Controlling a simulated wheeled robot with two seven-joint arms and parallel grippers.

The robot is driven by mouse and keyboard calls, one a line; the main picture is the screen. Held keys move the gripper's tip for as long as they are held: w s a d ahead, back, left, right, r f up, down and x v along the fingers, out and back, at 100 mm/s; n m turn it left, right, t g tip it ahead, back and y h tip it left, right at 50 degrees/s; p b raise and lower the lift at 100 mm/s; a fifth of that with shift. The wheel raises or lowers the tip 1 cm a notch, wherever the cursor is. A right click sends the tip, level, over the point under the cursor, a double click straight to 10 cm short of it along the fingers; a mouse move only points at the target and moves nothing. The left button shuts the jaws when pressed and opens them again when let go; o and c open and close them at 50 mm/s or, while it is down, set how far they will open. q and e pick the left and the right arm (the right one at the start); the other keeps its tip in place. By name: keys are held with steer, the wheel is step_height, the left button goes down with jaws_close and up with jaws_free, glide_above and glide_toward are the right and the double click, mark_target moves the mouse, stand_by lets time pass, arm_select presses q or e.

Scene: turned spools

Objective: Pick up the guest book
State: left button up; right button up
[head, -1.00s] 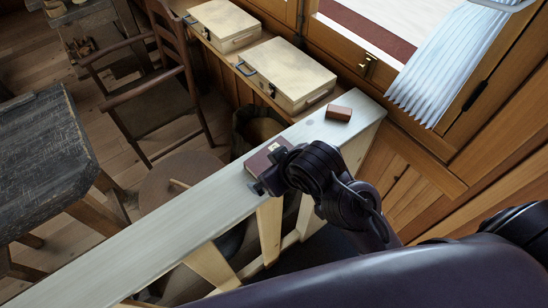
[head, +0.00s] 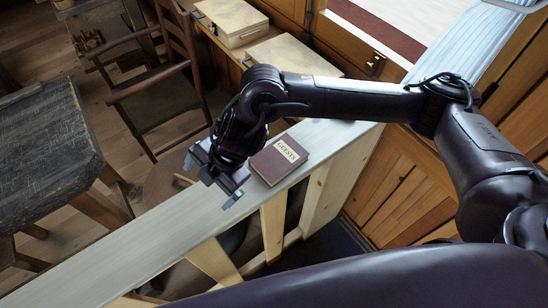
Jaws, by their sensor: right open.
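The guest book (head: 278,160) is a dark red, closed book with a cream label reading "GUESTS". It lies flat on the pale wooden rail top (head: 150,238), close to its near edge. My right gripper (head: 210,182) is just left of the book, with its jaws apart and nothing between them. It is over the rail, and its wrist comes close to the book's left side; I cannot tell if they touch. My left gripper is not in view.
Two pale cases (head: 231,20) (head: 290,52) stand on a bench behind the rail. A wooden chair (head: 150,72) and a dark worn table (head: 45,160) are at the left. The rail top left of my gripper is clear.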

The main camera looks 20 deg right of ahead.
steer(key=w+d+h, duration=0.1)
steer(key=d, duration=0.2)
steer(key=w+d+h, duration=0.1)
steer(key=d, duration=0.3)
steer(key=w+d+h, duration=0.1)
steer(key=d, duration=0.2)
steer(key=shift+w+d+r+m+g+h, duration=0.15)
steer(key=shift+w+m+g+h, duration=0.15)
steer(key=shift+w+m+g, duration=0.1)
steer(key=r+m+h, duration=0.1)
steer(key=r+h, duration=0.1)
glide_above(279, 156)
steer(key=shift+s+f+g, duration=0.15)
steer(key=shift+s+g, duration=0.15)
steer(key=shift+s, duration=0.1)
steer(key=shift+d+f+m, duration=0.15)
steer(key=shift+f+m, duration=0.05)
steer(key=shift+m, duration=0.1)
steer(key=shift+w+f, duration=0.2)
steer(key=shift+f, duration=1.6)
steer(key=shift+w+f, duration=0.15)
steer(key=shift+f, duration=1.65)
steer(key=c, duration=1.1)
steer(key=shift+o, duration=0.2)
steer(key=shift+r, duration=0.1)
